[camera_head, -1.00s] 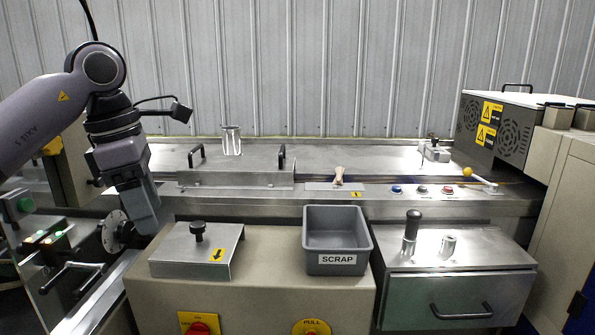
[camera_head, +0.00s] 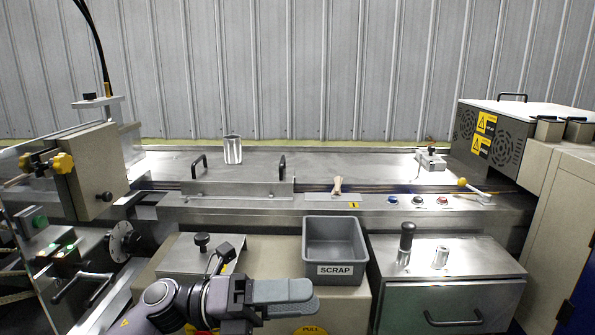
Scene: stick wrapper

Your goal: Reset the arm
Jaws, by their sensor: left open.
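My left gripper (camera_head: 283,293) is low in the head view, in front of the grey scrap bin. Its grey fingers point to the right, and it counts as open with nothing seen between the fingers. Seen side-on, the fingers overlap, so the gap is hard to make out. My left arm (camera_head: 165,303) is folded low at the bottom edge and covers part of the cabinet front. My right gripper is not in view.
The scrap bin (camera_head: 335,235) stands just beyond the gripper. A metal cover (camera_head: 185,258) with a black knob is to the left, and a steel drawer unit (camera_head: 450,270) to the right. A metal cup (camera_head: 233,149) stands on the machine deck (camera_head: 360,165). Space above the deck is clear.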

